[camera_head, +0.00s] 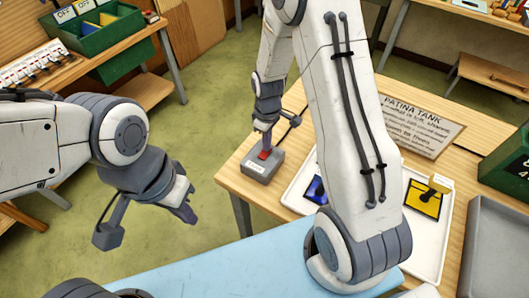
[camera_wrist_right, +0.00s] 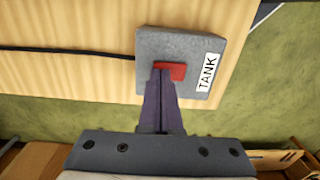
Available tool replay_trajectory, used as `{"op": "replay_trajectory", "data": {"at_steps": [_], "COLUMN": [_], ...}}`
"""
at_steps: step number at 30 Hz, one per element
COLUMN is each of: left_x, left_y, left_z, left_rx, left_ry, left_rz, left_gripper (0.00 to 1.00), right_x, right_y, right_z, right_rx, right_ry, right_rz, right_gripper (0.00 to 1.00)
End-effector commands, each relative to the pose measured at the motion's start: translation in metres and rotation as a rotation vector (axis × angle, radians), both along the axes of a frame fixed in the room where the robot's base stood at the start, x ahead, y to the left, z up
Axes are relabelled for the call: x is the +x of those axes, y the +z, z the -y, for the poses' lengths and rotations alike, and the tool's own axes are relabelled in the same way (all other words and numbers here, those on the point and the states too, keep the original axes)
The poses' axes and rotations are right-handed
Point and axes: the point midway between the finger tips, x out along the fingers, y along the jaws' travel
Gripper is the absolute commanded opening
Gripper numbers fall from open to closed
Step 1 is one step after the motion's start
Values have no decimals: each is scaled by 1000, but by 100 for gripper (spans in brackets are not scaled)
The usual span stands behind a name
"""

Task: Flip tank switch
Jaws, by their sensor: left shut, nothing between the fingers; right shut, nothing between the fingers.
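The tank switch is a grey box (camera_head: 263,164) with a red rocker (camera_head: 265,154), at the left corner of the wooden table. In the right wrist view the grey box (camera_wrist_right: 150,45) carries a white TANK label (camera_wrist_right: 207,72), and the red rocker (camera_wrist_right: 178,71) is partly hidden by my fingers. My right gripper (camera_head: 266,146) is shut and empty, pointing down with its tips at the red rocker; it seems to touch it. In the right wrist view its fingertips (camera_wrist_right: 162,74) overlap the rocker's edge. My left gripper (camera_head: 188,210) is shut and empty, over the floor left of the table.
A white tray (camera_head: 433,262) on the table holds a blue piece (camera_head: 316,189) and a yellow piece (camera_head: 423,200). A grey basin (camera_head: 497,250) is at right. A black cable (camera_wrist_right: 70,51) runs from the switch.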

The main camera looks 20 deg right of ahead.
Motion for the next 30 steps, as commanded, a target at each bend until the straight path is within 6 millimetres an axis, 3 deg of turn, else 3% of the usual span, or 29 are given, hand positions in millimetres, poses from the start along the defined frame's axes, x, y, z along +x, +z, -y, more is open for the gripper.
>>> {"op": "replay_trajectory", "data": {"at_steps": [14,30], "left_x": [0,0], "left_y": [-2,34], "left_z": [0,0], "left_rx": [0,0], "left_ry": [0,0], "left_rz": [0,0], "left_gripper": [0,0], "right_x": [0,0], "right_y": [-3,39], "right_z": [0,0], "right_rx": [0,0], "right_ry": [0,0], "right_rz": [0,0], "right_gripper": [0,0]}}
